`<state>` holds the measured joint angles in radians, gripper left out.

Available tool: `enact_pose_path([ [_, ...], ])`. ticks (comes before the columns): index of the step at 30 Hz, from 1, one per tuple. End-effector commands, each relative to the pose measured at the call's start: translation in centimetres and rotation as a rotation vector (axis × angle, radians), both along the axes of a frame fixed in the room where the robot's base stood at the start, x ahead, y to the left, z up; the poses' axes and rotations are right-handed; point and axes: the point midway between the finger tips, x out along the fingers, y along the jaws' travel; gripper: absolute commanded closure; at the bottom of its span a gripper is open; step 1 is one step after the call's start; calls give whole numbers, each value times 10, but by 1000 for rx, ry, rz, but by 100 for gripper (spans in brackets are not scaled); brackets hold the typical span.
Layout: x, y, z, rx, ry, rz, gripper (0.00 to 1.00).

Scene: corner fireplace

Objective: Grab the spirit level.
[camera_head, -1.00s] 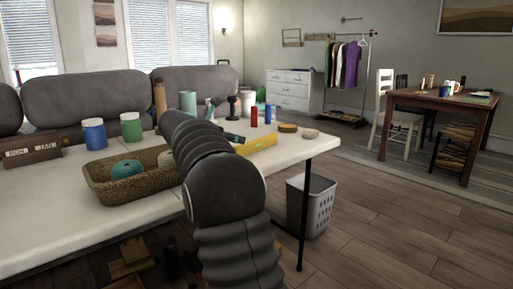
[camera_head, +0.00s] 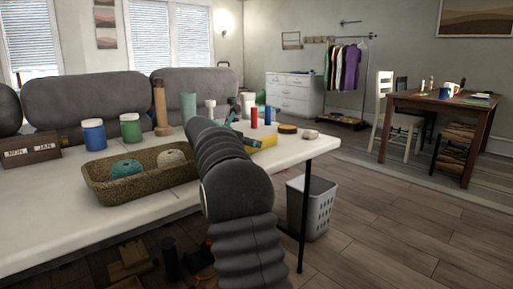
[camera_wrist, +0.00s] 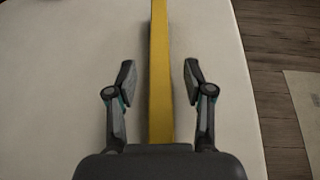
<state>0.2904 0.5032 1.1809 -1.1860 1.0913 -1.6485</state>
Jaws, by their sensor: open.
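The spirit level is a long yellow bar. In the wrist view the spirit level (camera_wrist: 160,75) runs lengthwise between the two fingers of my gripper (camera_wrist: 160,82). The fingers are open, with a gap on each side of the bar, and neither touches it. In the head view part of the yellow spirit level (camera_head: 264,142) shows on the white table (camera_head: 60,215), to the right of my arm. My arm covers the rest of it, and my gripper is mostly hidden behind the arm there.
A woven basket (camera_head: 135,196) with yarn balls stands left of my arm. Blue (camera_head: 93,134) and green (camera_head: 131,127) jars, a pepper mill (camera_head: 160,106) and small red and blue cylinders stand further back. A yellow-black round item (camera_head: 287,129) and a pale stone (camera_head: 310,135) lie near the right edge.

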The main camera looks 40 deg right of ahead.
Motion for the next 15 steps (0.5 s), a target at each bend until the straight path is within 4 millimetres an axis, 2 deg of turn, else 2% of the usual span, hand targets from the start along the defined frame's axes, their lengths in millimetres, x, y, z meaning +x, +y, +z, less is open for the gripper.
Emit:
enact_pose_path([
  [1, 0, 0, 0, 0, 0, 0, 50],
  [7, 0, 0, 0, 0, 0, 0, 100],
  [15, 0, 0, 1, 0, 0, 0, 100],
])
